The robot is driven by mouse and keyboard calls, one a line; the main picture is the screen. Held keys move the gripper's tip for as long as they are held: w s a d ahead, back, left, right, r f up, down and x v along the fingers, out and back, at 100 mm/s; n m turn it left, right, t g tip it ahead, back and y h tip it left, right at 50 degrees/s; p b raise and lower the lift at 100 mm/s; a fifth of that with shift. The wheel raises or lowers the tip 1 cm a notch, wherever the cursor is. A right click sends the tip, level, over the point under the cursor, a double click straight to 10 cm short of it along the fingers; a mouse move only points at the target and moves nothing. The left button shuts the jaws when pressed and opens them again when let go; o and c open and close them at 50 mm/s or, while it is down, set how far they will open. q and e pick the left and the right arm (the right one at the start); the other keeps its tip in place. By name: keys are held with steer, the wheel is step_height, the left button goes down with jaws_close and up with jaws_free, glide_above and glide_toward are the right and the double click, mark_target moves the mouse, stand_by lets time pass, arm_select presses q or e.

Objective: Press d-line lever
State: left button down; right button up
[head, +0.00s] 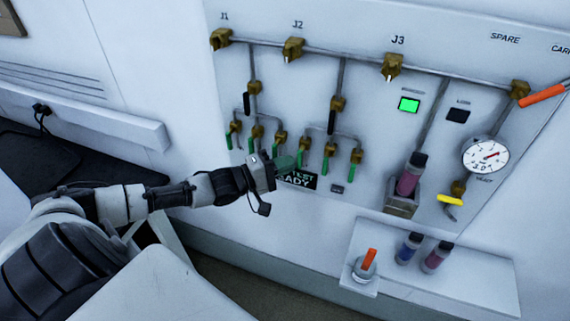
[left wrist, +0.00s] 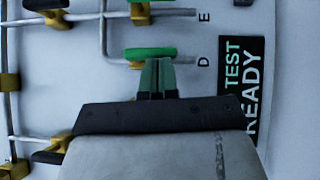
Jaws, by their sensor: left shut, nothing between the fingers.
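The D-line lever is a green handle that hangs on a brass valve on the wall panel. It shows in the head view (head: 305,155) and, beside the letter D, in the left wrist view (left wrist: 150,53). My left gripper (head: 287,162) is shut and empty. Its dark green fingers (left wrist: 157,76) point at the side of the D lever, from the lever's left in the head view. The tips are at its edge; I cannot tell if they touch. My right gripper is in neither view.
The E valve (left wrist: 140,14) is close beside D. A black TEST READY sign (head: 299,180) lies just below the left gripper. Other green levers (head: 277,146) hang to the left. A gauge (head: 485,156), a vial holder (head: 402,202) and a shelf (head: 470,270) are at right.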

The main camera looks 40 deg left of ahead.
arm_select(q)
steer(key=shift+f, duration=0.1)
steer(key=shift+w+d+n+t+y+b, duration=0.25)
steer(key=shift+d+n+t+y+b, duration=1.05)
steer(key=shift+n+y+b, duration=2.45)
steer(key=shift+w+d+n+t+y+b, duration=0.2)
steer(key=shift+d+n+t+y+b, duration=0.4)
steer(key=shift+n+t+y+b, duration=3.1)
steer(key=shift+w+d+n+y+b, duration=0.25)
steer(key=shift+d+n+y+b, duration=0.95)
steer(key=shift+n, duration=5.05)
steer(key=shift+a+r, duration=0.2)
steer(key=shift+a, duration=0.05)
steer(key=shift+f, duration=0.1)
